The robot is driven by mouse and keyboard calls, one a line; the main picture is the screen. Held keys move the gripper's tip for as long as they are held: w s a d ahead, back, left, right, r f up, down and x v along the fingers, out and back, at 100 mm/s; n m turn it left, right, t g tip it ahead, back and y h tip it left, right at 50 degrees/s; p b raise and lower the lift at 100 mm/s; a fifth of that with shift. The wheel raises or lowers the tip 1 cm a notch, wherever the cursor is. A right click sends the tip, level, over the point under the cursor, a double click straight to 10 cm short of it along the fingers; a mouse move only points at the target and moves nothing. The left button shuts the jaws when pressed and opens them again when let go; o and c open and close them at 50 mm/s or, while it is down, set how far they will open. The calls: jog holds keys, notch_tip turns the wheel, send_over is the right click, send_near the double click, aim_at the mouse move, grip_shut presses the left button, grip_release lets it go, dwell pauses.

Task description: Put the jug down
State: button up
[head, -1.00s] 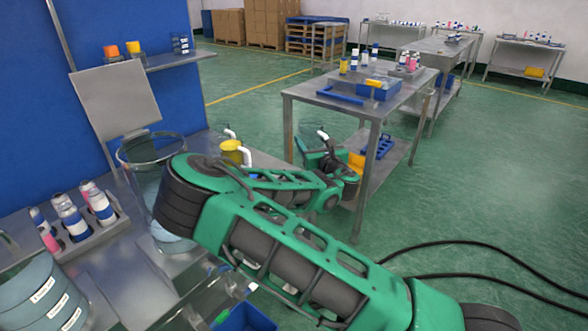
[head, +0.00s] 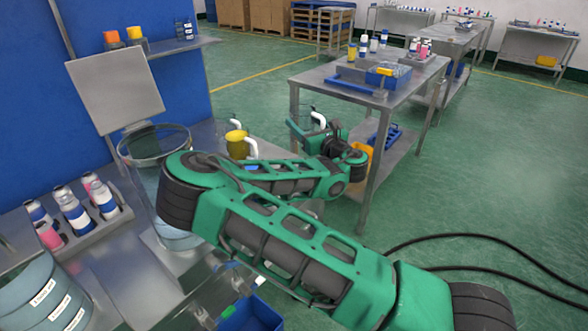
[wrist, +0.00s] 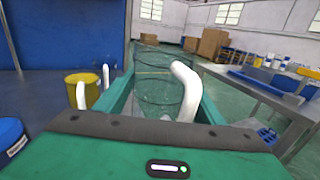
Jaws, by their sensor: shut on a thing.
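A clear see-through jug with a white handle (wrist: 187,92) is held ahead of my gripper in the wrist view; its clear body (wrist: 155,85) shows the green floor behind. My gripper (wrist: 166,100) is shut on the jug, with one green finger on each side. In the head view, my gripper (head: 308,132) is out past the right edge of the steel bench (head: 262,150), in front of a steel table. The jug's white handle (head: 319,119) shows there, but its clear body is hard to make out.
A yellow jug (head: 237,146) with a white handle stands on the bench; another white handle shows behind it. A big glass vessel (head: 155,190) and bottles in a rack (head: 90,228) are nearer. A steel table (head: 352,80) with blue trays stands right.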

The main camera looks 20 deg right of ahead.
jog(key=shift+s+a+n+g+y, duration=0.25)
jog(key=shift+s+a+y, duration=0.1)
jog(key=shift+a, duration=0.2)
jog(key=shift+s+a+n+g+y, duration=0.15)
jog(key=shift+s+a+n+y, duration=0.15)
jog(key=shift+a, duration=0.25)
jog(key=shift+s+a+f+y, duration=0.1)
jog(key=shift+s+f+y, duration=0.05)
jog(key=shift+f+y, duration=0.1)
jog(key=shift+a+f, duration=0.1)
jog(key=shift+f, duration=4.5)
jog(key=shift+f, duration=0.15)
jog(key=o, duration=1.5)
jog(key=shift+o, duration=0.2)
jog(key=shift+s, duration=0.1)
